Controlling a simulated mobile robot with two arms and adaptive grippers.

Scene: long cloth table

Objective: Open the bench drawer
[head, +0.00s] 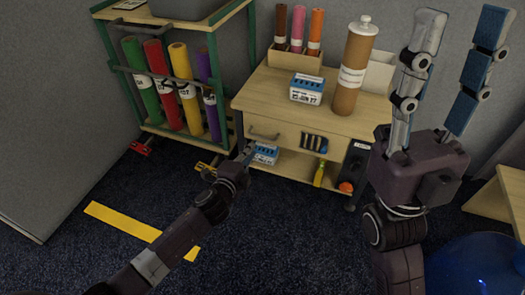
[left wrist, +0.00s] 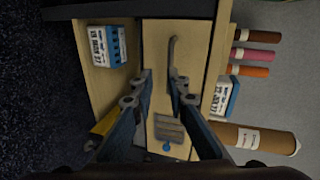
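The wooden bench (head: 345,122) has a drawer (head: 288,139) just under its top, and the drawer looks shut. A grey bar handle (head: 264,134) is on the left part of the drawer front. In the left wrist view the handle (left wrist: 173,52) lies just beyond my fingertips, nearer the right finger; I cannot tell if they touch. My left gripper (head: 248,154) is low in front of the handle; its fingers (left wrist: 161,78) are apart with nothing between them. My right gripper (head: 458,25) is raised at the right, fingers wide apart and empty.
A blue-and-white box (head: 306,88), a brown cylinder (head: 354,68) and a holder with rolls (head: 295,58) stand on the bench. The lower shelf holds another box (head: 265,154) and a yellow bottle (head: 319,173). A green-framed cart (head: 170,85) with coloured rolls stands left.

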